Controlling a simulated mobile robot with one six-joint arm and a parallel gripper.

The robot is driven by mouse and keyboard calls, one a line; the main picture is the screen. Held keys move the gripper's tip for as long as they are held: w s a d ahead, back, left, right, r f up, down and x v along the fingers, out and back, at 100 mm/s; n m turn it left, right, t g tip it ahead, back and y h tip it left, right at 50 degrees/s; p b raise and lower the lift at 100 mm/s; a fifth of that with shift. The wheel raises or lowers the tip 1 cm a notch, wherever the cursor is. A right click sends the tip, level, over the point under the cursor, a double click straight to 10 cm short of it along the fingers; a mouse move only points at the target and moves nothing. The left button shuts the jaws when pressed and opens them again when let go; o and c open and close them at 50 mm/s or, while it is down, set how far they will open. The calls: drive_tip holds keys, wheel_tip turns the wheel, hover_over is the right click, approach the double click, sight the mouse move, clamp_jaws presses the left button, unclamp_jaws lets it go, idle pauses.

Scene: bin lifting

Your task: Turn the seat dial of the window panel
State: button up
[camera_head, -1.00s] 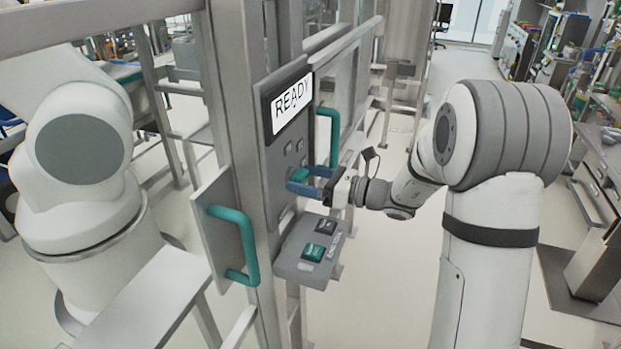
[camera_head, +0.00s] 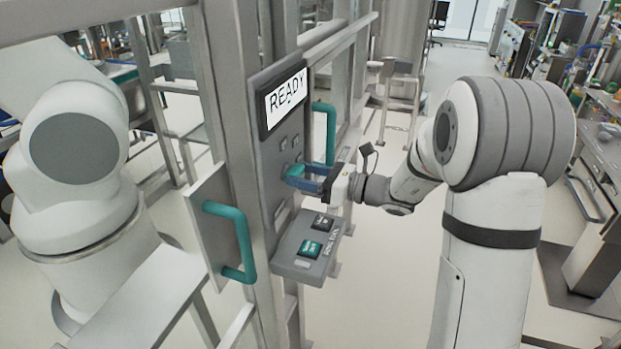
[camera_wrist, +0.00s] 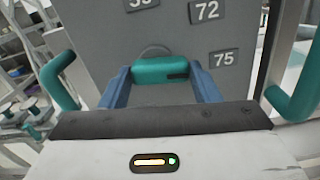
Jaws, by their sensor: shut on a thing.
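The window panel (camera_head: 270,138) is a grey upright plate with a screen (camera_head: 285,98) reading "READY". The seat dial is a teal bar-shaped knob (camera_wrist: 160,70) with a dark mark at its right end, on a round grey base. It also shows in the head view (camera_head: 296,170). In the head view my gripper (camera_head: 305,178) reaches the panel from the right.
A grey button box (camera_head: 307,248) with a teal button juts out below the dial. Teal handles stand on both sides, one at left (camera_head: 236,240) and one at right (camera_head: 326,132). A white machine arm (camera_head: 75,160) stands behind the frame at left.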

drive_tip(key=n+b, duration=0.1)
drive_tip(key=b, duration=0.1)
drive_tip(key=n+b, duration=0.2)
drive_tip(key=shift+a+f+b, duration=0.2)
drive_tip(key=shift+f+b, duration=0.05)
drive_tip(key=shift+b, duration=0.05)
drive_tip(key=n+b, duration=0.3)
drive_tip(key=b, duration=0.2)
drive_tip(key=n+b, duration=0.1)
drive_tip(key=b, duration=0.1)
drive_tip(key=n+b, duration=0.2)
drive_tip(key=shift+s+r, duration=0.1)
drive_tip(key=shift+r, duration=0.2)
drive_tip(key=shift+r+n, duration=0.15)
drive_tip(key=shift+n, duration=0.15)
drive_tip(key=o, duration=0.9)
drive_tip(key=shift+a, duration=0.2)
drive_tip(key=shift+c, duration=0.2)
drive_tip(key=shift+o, duration=0.7)
drive_tip(key=shift+d, duration=0.1)
drive_tip(key=shift+d, duration=0.1)
